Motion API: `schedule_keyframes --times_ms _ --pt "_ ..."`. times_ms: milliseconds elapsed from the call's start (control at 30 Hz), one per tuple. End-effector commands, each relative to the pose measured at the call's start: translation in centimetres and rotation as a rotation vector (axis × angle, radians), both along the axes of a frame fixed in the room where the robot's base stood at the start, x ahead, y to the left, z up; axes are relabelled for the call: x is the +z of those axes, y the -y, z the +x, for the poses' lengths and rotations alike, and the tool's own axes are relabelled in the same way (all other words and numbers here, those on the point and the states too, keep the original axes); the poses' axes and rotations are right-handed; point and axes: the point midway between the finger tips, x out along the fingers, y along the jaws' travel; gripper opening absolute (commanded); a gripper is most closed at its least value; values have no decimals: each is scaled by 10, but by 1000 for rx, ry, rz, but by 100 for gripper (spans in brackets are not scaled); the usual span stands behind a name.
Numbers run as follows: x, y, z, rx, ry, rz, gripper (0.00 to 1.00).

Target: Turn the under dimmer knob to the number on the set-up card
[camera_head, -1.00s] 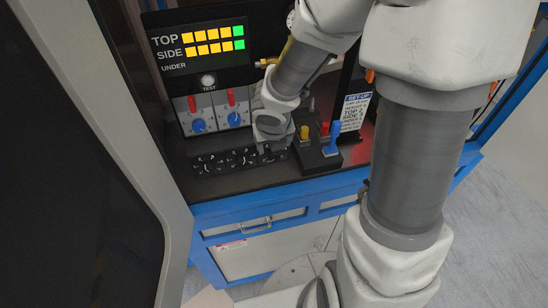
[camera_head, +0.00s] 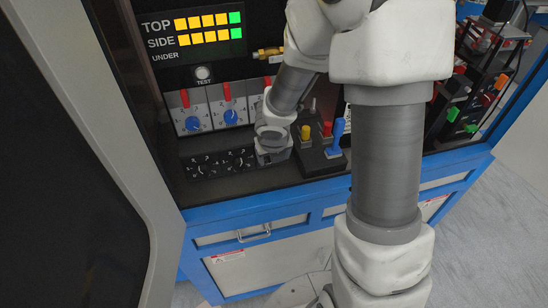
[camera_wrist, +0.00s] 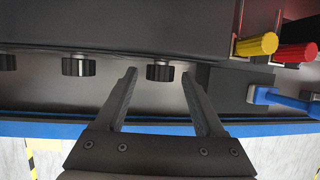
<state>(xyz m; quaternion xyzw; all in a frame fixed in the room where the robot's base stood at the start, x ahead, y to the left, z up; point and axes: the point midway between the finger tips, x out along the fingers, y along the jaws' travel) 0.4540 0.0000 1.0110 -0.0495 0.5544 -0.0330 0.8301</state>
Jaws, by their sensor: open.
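The dimmer box (camera_head: 222,163), black with white scale marks, lies low on the bench; its labels are too small to read. My gripper (camera_head: 272,158) is at its right end, covering that part. In the wrist view my gripper (camera_wrist: 160,76) is open, one fingertip on each side of the rightmost visible black dimmer knob (camera_wrist: 160,72), with gaps showing. A second knob (camera_wrist: 78,66) is to the left, outside the fingers. The set-up card (camera_head: 348,121) is mostly hidden behind my arm. On the display (camera_head: 200,35), TOP and SIDE have lit yellow and green squares; UNDER has none.
Yellow (camera_wrist: 257,45) and red (camera_wrist: 297,54) handles and a blue lever (camera_wrist: 285,97) stand close right of my gripper. Red-handled switches with blue knobs (camera_head: 231,117) and a white TEST button (camera_head: 203,73) are above the box. A rack (camera_head: 478,90) stands far right.

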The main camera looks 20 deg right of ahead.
Motion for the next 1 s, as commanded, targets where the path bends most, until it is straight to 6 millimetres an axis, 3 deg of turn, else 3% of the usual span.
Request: schedule_keyframes --times_ms 100,500,1000 --pt "0 0 0 0 0 0 71" --pt "0 0 0 0 -1 0 0" --pt "4 3 -1 -4 -4 96 0"
